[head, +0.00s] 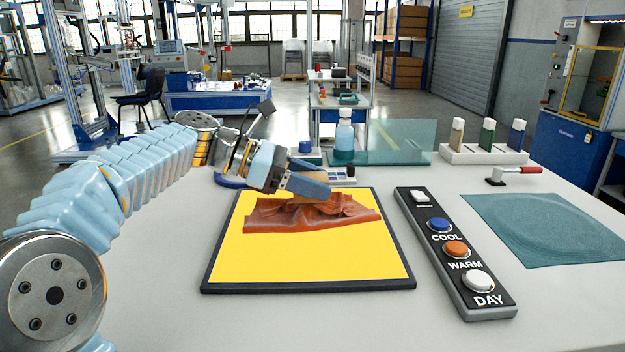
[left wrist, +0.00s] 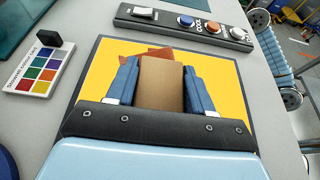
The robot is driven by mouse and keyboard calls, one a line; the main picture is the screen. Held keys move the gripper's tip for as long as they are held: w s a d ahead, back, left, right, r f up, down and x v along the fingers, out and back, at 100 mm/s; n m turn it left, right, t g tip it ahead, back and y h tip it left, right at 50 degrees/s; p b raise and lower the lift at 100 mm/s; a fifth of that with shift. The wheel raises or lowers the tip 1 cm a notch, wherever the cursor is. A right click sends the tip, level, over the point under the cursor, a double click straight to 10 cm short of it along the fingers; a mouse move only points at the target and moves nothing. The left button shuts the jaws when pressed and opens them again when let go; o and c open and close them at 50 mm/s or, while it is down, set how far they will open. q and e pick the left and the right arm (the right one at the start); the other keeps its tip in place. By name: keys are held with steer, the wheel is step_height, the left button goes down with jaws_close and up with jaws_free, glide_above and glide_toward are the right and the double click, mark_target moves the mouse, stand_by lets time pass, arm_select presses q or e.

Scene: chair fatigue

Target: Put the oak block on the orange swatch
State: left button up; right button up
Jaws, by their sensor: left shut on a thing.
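My left gripper (head: 318,186) is shut on the oak block (left wrist: 161,85), a plain tan block between its two blue fingers in the left wrist view. The orange swatch (head: 313,215) is a crumpled, rust-orange cloth on a yellow board with a dark frame (head: 300,265). In the head view the gripper and block are at the swatch's far edge, low over it. I cannot tell whether the block touches the cloth. In the left wrist view only a bit of the swatch (left wrist: 150,54) shows beyond the block. My right gripper is not in view.
A button panel (head: 457,252) stands right of the board, with a teal sheet (head: 545,229) farther right. Behind are a bottle (head: 344,138), a glass plate (head: 400,140) and a rack of vials (head: 485,154). A color chart (left wrist: 38,70) lies beside the board. The front table is clear.

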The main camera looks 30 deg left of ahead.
arm_select(q)
steer(key=shift+f, duration=0.5)
stand_by(0.4)
steer(key=o, duration=1.1)
steer(key=shift+o, duration=0.2)
steer(key=p+v, duration=0.1)
steer(key=v, duration=1.2)
steer(key=shift+s+a, duration=0.25)
steer(key=shift+a, duration=0.05)
steer(key=shift+r, duration=0.15)
